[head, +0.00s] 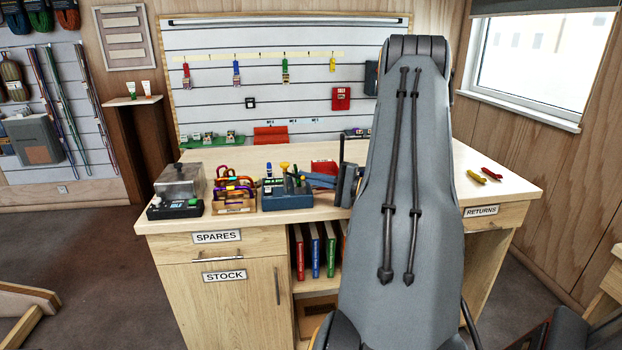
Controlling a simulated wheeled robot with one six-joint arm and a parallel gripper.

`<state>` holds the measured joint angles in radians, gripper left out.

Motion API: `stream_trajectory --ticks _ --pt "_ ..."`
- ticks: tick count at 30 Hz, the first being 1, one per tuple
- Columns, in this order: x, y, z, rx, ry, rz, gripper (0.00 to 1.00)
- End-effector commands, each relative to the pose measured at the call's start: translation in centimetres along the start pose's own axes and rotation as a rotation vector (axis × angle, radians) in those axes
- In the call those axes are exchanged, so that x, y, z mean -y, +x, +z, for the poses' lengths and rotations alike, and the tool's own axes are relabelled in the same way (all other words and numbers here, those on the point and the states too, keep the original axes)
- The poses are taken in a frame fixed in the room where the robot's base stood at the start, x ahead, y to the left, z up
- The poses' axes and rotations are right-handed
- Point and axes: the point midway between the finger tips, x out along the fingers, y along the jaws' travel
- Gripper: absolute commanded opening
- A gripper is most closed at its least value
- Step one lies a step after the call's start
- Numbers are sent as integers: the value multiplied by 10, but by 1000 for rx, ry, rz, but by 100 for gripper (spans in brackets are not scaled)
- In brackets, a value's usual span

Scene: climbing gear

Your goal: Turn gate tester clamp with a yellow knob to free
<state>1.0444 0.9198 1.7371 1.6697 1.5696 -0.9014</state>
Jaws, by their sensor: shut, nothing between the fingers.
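The gate tester (286,199) is a blue device on the bench, left of my arm. Its yellow knob (284,166) stands up at the top; the clamp's exact setting is too small to tell. A blue-topped part (269,170) rises at its left. My gripper (308,180) is shut and empty, pointing left at the tester's right side, close to the knob's right and slightly lower. I cannot tell whether the fingertips touch the tester. My arm hides the bench to the right of the gripper.
A wooden holder with coloured carabiners (234,199) stands just left of the tester. Further left is a black device (175,208) before a clear-lidded box (180,181). A red object (323,167) sits behind the gripper. Yellow (477,177) and red (492,174) pieces lie at right.

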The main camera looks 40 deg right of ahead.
Motion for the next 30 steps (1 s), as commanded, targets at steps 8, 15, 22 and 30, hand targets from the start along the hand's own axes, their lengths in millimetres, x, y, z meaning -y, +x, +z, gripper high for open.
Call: stream_trajectory --ticks 8,15,22,30 --pt "-5 -5 -27 11 4 -2 0" --pt "-5 -46 -46 3 10 -5 0" --pt "-5 -89 -44 4 9 -3 0" --pt "-4 -110 -42 7 10 -3 0"
